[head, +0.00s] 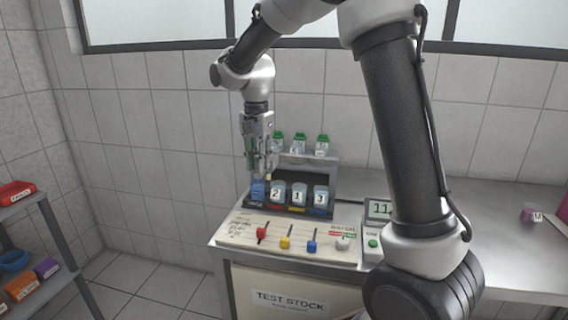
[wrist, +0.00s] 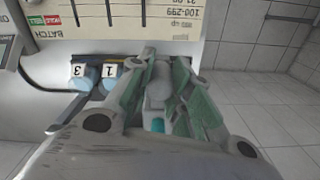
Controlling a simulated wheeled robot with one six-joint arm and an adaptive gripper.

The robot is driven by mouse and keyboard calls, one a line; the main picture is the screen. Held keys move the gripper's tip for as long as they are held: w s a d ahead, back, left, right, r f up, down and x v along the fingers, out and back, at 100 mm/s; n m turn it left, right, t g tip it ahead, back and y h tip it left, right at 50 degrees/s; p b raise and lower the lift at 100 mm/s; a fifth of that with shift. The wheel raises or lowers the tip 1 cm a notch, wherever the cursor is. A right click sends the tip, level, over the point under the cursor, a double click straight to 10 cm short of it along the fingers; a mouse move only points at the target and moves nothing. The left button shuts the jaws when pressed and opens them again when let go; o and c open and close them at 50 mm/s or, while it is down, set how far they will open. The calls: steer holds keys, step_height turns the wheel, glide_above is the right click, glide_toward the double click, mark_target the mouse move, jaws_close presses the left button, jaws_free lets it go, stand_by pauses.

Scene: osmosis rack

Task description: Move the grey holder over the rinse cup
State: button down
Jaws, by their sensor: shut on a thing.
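My gripper (head: 261,168) points down at the left end of the cup rack. In the wrist view its green-padded fingers (wrist: 165,95) are shut on the grey holder (wrist: 158,84), a pale grey rounded piece; a teal part shows below it. The blue rinse cup (head: 258,190) stands leftmost in the row, and the gripper hangs above it, close to cup 2 (head: 277,193). The gap between holder and cup is hard to tell. In the wrist view the fingers hide most of the rinse cup and cup 2.
Cups 1 (head: 299,195) and 3 (head: 320,198) stand right of cup 2. Several green-capped bottles (head: 299,143) stand on the shelf behind. A slider panel (head: 285,240) lies in front, and a display (head: 379,209) stands to the right. The bench (head: 480,200) is mostly clear farther right.

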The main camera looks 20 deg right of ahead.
steer(key=shift+w+a+r, duration=0.1)
steer(key=shift+w+a, duration=0.5)
steer(key=shift+a, duration=0.25)
steer(key=shift+w+a, duration=0.55)
steer(key=shift+a, duration=0.25)
steer(key=c, duration=1.3)
jaws_free()
steer(key=shift+w+a, duration=0.1)
steer(key=shift+o, duration=0.2)
step_height(320, 180, up, 12)
